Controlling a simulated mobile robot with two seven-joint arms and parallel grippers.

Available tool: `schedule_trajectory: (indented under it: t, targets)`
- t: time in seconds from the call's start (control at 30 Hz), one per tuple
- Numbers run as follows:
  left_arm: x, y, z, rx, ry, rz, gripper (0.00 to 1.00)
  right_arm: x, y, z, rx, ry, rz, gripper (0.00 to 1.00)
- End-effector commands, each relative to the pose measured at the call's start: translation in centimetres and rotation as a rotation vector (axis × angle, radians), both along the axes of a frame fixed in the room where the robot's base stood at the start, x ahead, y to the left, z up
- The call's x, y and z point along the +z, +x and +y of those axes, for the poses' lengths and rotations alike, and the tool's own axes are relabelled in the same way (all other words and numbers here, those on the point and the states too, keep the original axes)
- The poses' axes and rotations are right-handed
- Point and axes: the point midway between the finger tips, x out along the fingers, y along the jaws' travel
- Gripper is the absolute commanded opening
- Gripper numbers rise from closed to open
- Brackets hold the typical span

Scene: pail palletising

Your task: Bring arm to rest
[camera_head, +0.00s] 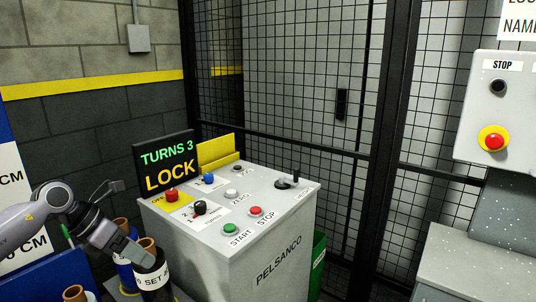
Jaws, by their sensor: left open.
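My left arm comes in from the left edge. Its gripper (136,254) points down and to the right, beside a dark cylinder with a white label reading "SET" (152,277). The gripper is open; whether it touches the cylinder I cannot tell. The grey control cabinet (270,262) marked PELSANCO stands just right of the gripper. Its sign (165,161) reads "TURNS 3 LOCK". My right gripper is not in view.
Brown-topped cylinders (75,293) stand below my left arm. A mesh fence (290,80) closes the back. A grey panel with a red stop button (494,141) is at the right. A green bin (318,262) stands behind the cabinet.

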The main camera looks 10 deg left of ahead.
Motion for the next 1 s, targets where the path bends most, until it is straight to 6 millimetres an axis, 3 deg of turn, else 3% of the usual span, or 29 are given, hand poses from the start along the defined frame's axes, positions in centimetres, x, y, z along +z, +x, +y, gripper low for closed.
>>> schedule_trajectory:
  t: [0.03, 0.2, 0.3, 0.43, 0.53, 0.67, 0.87, 1.0]
  targets:
    - [-1.1, -0.3, -2.9, -0.015, -0.097, 0.01, 0.69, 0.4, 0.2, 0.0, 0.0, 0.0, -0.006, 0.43]
    - [-2.7, -1.5, -11.8, 0.025, -0.491, 0.053, 0.69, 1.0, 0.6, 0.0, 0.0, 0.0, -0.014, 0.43]
    - [-2.9, -2.5, -15.9, 0.106, -0.744, 0.109, 0.69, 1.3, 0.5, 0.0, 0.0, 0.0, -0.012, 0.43]
    - [-3.0, -3.6, -19.1, 0.275, -1.06, 0.213, 0.69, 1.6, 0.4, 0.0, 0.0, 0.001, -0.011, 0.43]
    - [-3.4, -4.2, -20.0, 0.453, -1.286, 0.311, 0.69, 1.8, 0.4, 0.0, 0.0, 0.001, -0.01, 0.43]
    - [-5.3, -5.1, -19.7, 0.739, -1.54, 0.459, 0.69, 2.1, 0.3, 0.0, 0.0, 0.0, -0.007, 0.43]
    - [-11.3, -8.4, -17.5, 1.283, -1.829, 0.718, 0.69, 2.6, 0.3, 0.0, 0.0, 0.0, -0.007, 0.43]
    - [-16.7, -12.8, -16.1, 1.71, -1.934, 0.905, 0.69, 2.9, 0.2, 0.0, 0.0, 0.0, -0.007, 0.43]
